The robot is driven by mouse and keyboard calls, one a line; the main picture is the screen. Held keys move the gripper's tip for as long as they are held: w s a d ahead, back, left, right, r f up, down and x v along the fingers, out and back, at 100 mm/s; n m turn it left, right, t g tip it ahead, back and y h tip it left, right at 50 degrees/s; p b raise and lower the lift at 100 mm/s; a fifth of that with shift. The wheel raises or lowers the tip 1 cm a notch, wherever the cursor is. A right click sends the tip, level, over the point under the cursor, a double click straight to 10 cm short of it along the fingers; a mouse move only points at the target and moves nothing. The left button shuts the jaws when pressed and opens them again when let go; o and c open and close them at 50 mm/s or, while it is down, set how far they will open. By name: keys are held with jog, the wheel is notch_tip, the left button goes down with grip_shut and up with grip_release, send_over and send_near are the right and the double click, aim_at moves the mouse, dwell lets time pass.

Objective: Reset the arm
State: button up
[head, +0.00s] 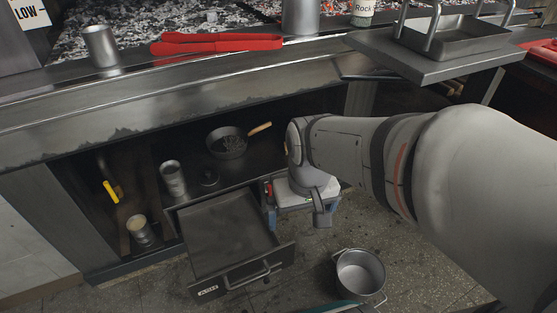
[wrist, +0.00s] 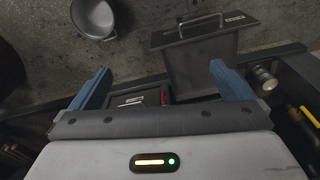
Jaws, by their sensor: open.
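My gripper (wrist: 158,88) is open and empty, with its two blue fingers spread wide in the wrist view. In the head view my arm reaches from the right edge, and my gripper (head: 283,212) hangs low, right of an open drawer (head: 228,236) under the grill counter. The drawer also shows in the wrist view (wrist: 200,62), pulled out beyond my fingers, with its handle facing away. Between my fingers I see a dark recess with a small pale thing and a red thing that I cannot make out.
A metal pot (head: 360,273) stands on the floor right of the drawer. A pan (head: 230,142) and a can (head: 173,178) sit on the shelf. Red tongs (head: 216,43) and a metal cup (head: 101,46) lie above by the embers. A tray (head: 455,38) is at upper right.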

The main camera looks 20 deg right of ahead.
jog(key=shift+s, duration=0.2)
notch_tip(320, 180, up, 39)
jog(key=t+p, duration=0.1)
jog(key=p, duration=3.5)
jog(key=shift+s+t, duration=0.15)
jog(key=shift+t, duration=0.15)
jog(key=shift+s+f, duration=0.1)
